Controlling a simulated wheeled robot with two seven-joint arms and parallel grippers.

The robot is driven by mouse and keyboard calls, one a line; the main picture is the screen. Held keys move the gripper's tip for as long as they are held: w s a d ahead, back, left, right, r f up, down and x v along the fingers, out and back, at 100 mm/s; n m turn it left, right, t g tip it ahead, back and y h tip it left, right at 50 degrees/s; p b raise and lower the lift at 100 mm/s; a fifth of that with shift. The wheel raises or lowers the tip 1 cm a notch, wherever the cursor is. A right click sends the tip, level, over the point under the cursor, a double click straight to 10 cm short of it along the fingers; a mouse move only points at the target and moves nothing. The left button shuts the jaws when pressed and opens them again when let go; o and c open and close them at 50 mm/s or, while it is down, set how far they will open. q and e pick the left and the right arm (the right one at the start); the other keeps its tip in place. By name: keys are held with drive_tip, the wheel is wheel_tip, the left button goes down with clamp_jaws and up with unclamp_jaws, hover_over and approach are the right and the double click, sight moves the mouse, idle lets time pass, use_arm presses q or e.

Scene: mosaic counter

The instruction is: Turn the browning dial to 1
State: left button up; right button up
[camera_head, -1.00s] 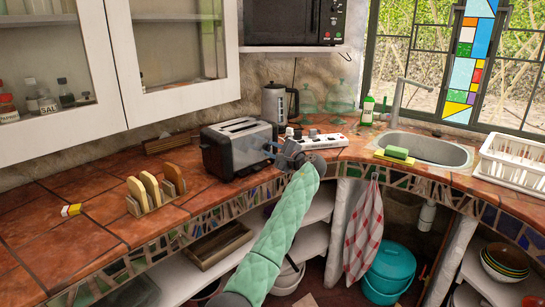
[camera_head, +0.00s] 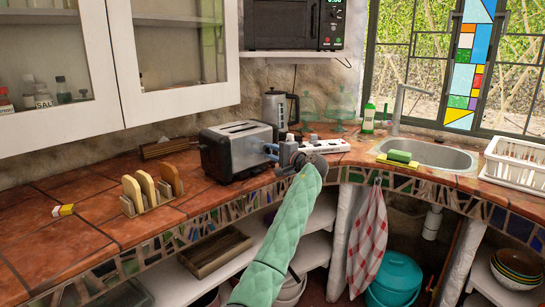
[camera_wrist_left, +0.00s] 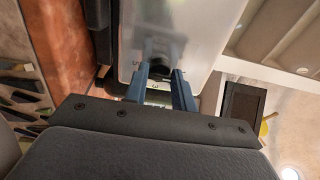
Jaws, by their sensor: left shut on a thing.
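The toaster (camera_head: 235,152), silver with black ends, stands on the tiled counter with its slots up. My left gripper (camera_head: 273,152) is at the toaster's right end. In the left wrist view the gripper (camera_wrist_left: 160,73) has its two blue-grey fingers closed around a small dark knob, the browning dial (camera_wrist_left: 159,60), on the toaster's metal end face (camera_wrist_left: 190,30). The number that the dial points to cannot be read. My right gripper is in no view.
A toast rack (camera_head: 150,205) stands to the left near the counter's front edge. The sink (camera_head: 440,156) is at the right.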

use_arm(q)
drive_tip(key=shift+f, duration=0.15)
idle(0.3)
drive_tip(key=o, duration=1)
drive_tip(key=shift+d, duration=0.1)
drive_tip(key=v, duration=0.7)
drive_tip(key=shift+s+d+b, duration=0.25)
drive_tip(key=shift+b, duration=0.05)
